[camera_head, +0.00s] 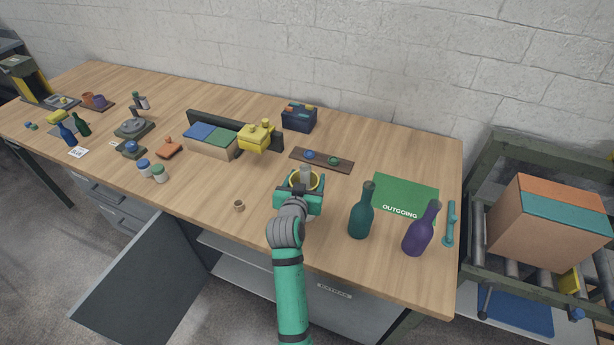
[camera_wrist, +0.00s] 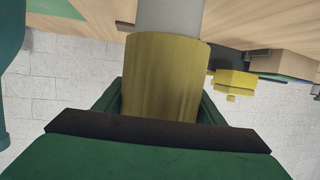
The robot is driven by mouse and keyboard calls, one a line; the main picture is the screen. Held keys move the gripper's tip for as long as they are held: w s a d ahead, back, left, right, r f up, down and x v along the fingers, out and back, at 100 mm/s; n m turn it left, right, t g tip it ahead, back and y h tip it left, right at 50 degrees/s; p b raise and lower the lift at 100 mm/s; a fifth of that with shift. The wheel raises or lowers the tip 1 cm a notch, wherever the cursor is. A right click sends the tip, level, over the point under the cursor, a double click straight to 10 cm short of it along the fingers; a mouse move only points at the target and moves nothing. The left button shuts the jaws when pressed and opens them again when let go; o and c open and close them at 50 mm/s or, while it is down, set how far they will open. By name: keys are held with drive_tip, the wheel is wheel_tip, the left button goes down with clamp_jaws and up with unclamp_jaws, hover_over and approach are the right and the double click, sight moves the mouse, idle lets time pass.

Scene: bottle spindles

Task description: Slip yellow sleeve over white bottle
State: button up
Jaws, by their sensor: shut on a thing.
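The yellow sleeve (camera_wrist: 165,80) is held between my gripper's fingers. In the head view its rim (camera_head: 319,182) shows as a ring at my gripper (camera_head: 302,190), which is shut on it. The white bottle (camera_head: 306,171) shows as a pale grey neck standing up inside that ring. In the wrist view, where the table is at the top, the bottle's white body (camera_wrist: 168,14) comes out of the sleeve's table-side end. The sleeve appears to be around the bottle, with white body bare below it. The bottle's foot is hidden in the head view.
A teal bottle (camera_head: 361,214) and a purple bottle (camera_head: 421,232) stand to the right, near the green outgoing mat (camera_head: 405,188). A dark strip (camera_head: 338,162) with small knobs lies behind my gripper. A small brown cup (camera_head: 239,205) stands left. The table between cup and gripper is clear.

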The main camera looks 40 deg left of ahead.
drive_tip(key=shift+w+d+f, duration=0.1)
drive_tip(key=shift+w+f, duration=0.05)
drive_tip(key=shift+f, duration=2.25)
drive_tip(key=shift+d+f, duration=0.15)
drive_tip(key=shift+f, duration=0.2)
drive_tip(key=shift+a+f, duration=0.2)
drive_tip(key=shift+f, duration=0.4)
drive_tip(key=shift+d+f, duration=0.1)
drive_tip(key=shift+f, duration=0.1)
